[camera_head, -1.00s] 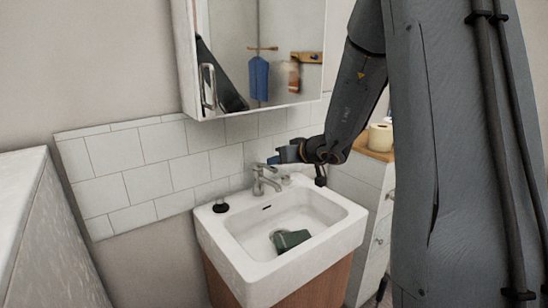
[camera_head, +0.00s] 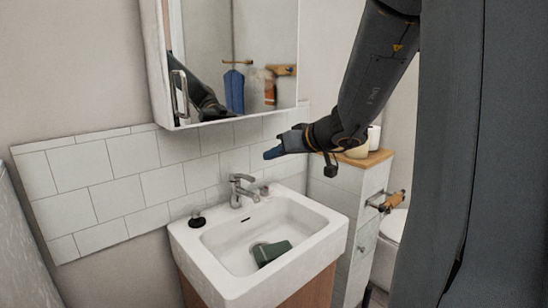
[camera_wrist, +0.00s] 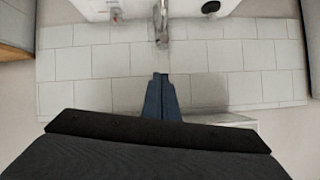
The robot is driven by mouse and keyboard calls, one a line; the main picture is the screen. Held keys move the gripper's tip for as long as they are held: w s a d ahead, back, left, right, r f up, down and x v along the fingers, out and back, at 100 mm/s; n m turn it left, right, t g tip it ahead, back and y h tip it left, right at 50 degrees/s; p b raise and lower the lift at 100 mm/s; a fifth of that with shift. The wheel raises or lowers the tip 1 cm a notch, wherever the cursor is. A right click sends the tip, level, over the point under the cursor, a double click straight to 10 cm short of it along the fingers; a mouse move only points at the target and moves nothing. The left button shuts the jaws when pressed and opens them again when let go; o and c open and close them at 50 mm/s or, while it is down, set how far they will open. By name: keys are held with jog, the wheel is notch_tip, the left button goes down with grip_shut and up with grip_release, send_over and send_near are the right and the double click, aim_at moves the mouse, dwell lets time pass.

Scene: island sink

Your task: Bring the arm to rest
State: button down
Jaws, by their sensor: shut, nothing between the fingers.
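My gripper (camera_head: 272,153) is shut and empty, its blue fingers pointing left above the back right of the sink, in front of the tiled wall. In the wrist view the closed fingers (camera_wrist: 161,78) point at the tiles and the tap. My arm (camera_head: 365,90) reaches down from the upper right, bent at the wrist. The gripper appears apart from the tap (camera_head: 240,190) and the sink (camera_head: 285,215).
A dark green object (camera_head: 271,252) lies in the sink basin. A mirror cabinet (camera_head: 230,60) hangs above the tiles (camera_head: 120,180). A narrow wood-topped cabinet (camera_head: 345,185) stands to the right, with a toilet (camera_head: 390,235) beyond it.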

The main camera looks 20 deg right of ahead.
jog(key=s+a+f+g, duration=0.3)
jog(key=s+a+f, duration=0.1)
jog(key=s+f, duration=0.1)
jog(key=s+a+f+g, duration=0.3)
jog(key=s+a+f, duration=0.1)
jog(key=s, duration=0.3)
jog(key=s+a+f+m+g, duration=0.1)
jog(key=s+a+f+g, duration=0.2)
jog(key=s+f, duration=0.3)
jog(key=shift+s+a+f+h, duration=0.15)
jog(key=shift+s+a+f, duration=0.05)
jog(key=shift+a, duration=0.25)
jog(key=shift+s+a+f+h, duration=0.15)
jog(key=shift+s+a, duration=0.05)
jog(key=shift+a, duration=0.25)
jog(key=s+d+f+g+h, duration=0.2)
jog(key=s+f+h, duration=0.1)
jog(key=s, duration=0.5)
jog(key=shift+f+m+g+h, duration=0.3)
jog(key=shift+f+m+h, duration=0.1)
jog(key=shift+f, duration=0.2)
